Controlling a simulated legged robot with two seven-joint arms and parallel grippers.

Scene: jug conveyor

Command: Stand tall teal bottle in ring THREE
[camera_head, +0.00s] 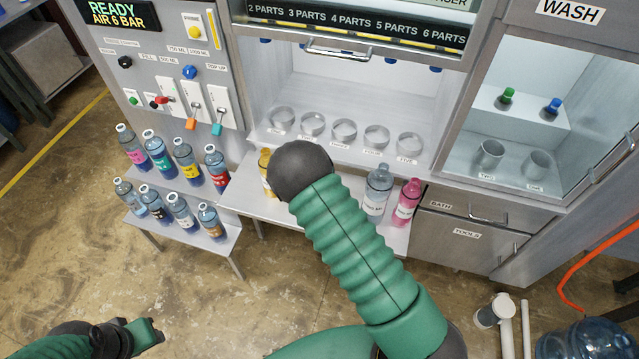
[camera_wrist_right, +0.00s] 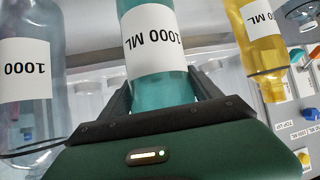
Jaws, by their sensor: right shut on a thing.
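The tall teal bottle (camera_wrist_right: 160,85), labelled 1000 ML, is between the fingers of my right gripper (camera_wrist_right: 160,100) in the right wrist view. The gripper is shut on it. In the head view my green right arm hides the bottle and this gripper. Ring THREE (camera_head: 343,131) is the middle one in a row of clear rings on the shelf in the open bay. It looks empty. My left gripper (camera_head: 146,335) is at the lower left, away from the bottles; its finger opening is unclear.
A yellow bottle (camera_head: 265,172), a pale blue-grey bottle (camera_head: 376,192) and a pink bottle (camera_head: 406,203) stand on the bench (camera_head: 240,192) before the bay. The yellow and pale ones flank the teal bottle (camera_wrist_right: 268,40). Several small bottles stand on side shelves at left.

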